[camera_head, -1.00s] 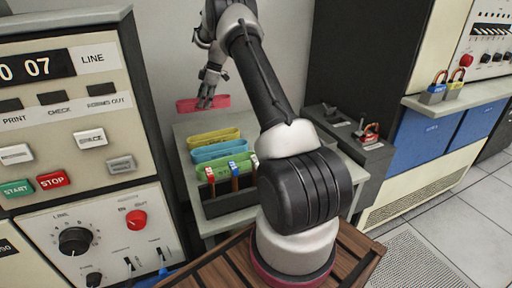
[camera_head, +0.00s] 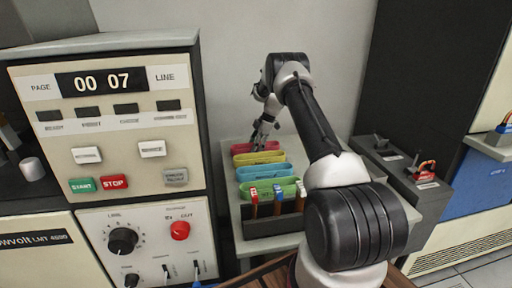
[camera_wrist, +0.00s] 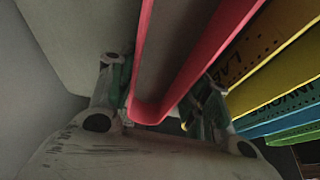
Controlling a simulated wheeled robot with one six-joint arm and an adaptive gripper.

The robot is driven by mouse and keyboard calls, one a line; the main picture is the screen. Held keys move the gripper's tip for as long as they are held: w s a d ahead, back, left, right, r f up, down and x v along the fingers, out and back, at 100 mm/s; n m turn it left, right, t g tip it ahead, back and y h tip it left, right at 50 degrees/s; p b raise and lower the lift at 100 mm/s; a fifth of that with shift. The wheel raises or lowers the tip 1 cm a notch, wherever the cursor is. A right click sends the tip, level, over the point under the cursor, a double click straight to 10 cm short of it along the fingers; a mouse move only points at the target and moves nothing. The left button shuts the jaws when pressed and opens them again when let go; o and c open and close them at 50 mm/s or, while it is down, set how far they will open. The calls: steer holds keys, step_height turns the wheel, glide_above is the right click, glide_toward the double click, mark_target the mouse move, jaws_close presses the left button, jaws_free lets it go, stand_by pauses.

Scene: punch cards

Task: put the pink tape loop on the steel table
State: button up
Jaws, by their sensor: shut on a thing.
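The pink tape loop (camera_head: 270,147) is at the back of the steel table (camera_head: 230,183), behind the yellow loop. My gripper (camera_head: 262,138) reaches down onto it from above. In the wrist view the pink tape loop (camera_wrist: 148,113) runs between the two fingers of my gripper (camera_wrist: 160,98), which is shut on it. The loop looks level and at or just above the table top; I cannot tell whether it touches. The fingers hide part of the loop.
A yellow loop (camera_head: 259,158), a blue loop (camera_head: 264,172) and a green loop (camera_head: 268,187) lie in a row in front. A dark rack with coloured-top tools (camera_head: 277,194) stands at the front. A control panel (camera_head: 125,125) is left; a wall is behind.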

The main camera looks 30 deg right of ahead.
steer(key=shift+f, duration=0.1)
steer(key=o, duration=0.8)
steer(key=shift+o, duration=0.2)
steer(key=v, duration=1.2)
steer(key=s+a+r+m+t+h, duration=0.1)
steer(key=s+a+r+m, duration=0.2)
steer(key=s+a+r, duration=0.55)
steer(key=s+a+r+m+h, duration=0.1)
steer(key=s+a+r+m, duration=0.25)
steer(key=s+r, duration=0.95)
steer(key=s+a+r+m+h, duration=0.25)
steer(key=s+r+m, duration=0.2)
steer(key=s, duration=0.75)
steer(key=s+a+f+m+t, duration=0.1)
steer(key=s+f+m, duration=0.1)
steer(key=s, duration=0.5)
steer(key=s+a+f+m+t, duration=0.1)
steer(key=s+f, duration=0.2)
steer(key=s, duration=0.5)
steer(key=shift+m, duration=0.4)
